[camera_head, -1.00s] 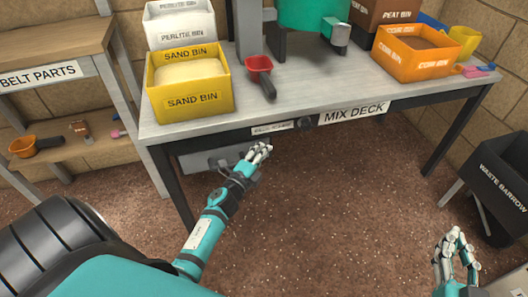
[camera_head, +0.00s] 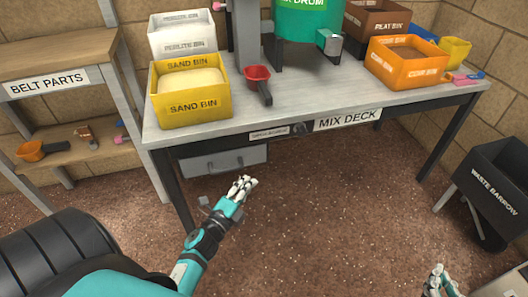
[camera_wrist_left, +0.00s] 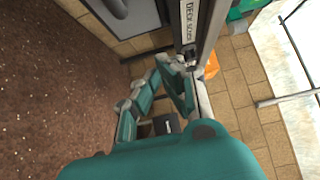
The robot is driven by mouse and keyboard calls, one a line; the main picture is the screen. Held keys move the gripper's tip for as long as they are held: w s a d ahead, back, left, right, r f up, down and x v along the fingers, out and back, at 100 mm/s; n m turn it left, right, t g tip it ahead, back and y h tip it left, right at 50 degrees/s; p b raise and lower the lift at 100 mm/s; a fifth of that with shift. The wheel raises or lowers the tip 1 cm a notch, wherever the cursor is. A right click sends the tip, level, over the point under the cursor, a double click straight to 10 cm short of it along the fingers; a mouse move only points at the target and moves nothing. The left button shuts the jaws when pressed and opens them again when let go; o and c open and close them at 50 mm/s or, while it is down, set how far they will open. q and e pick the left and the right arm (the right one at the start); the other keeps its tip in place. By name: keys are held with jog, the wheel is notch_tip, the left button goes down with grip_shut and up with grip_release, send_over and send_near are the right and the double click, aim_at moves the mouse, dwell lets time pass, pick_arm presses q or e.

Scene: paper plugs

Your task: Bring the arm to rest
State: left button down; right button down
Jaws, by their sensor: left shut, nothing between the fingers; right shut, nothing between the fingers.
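My left gripper (camera_head: 243,187) is shut and empty. In the head view it hangs in front of the mix deck (camera_head: 330,100), below its top edge and apart from it. In the left wrist view the gripper's teal and grey fingers (camera_wrist_left: 158,92) show near the middle, with the deck's edge beyond them. My right gripper (camera_head: 436,280) is shut and empty at the bottom right of the head view, over the floor. The frame's bottom edge cuts off part of it.
On the deck stand a yellow sand bin (camera_head: 190,108), a red scoop (camera_head: 258,80), a green drum (camera_head: 305,20) and an orange coir bin (camera_head: 410,72). A drawer (camera_head: 225,161) sits under the deck. A black waste barrow (camera_head: 495,180) stands at right. The floor between is clear.

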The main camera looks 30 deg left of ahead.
pick_arm(q)
jog(key=shift+s, duration=0.15)
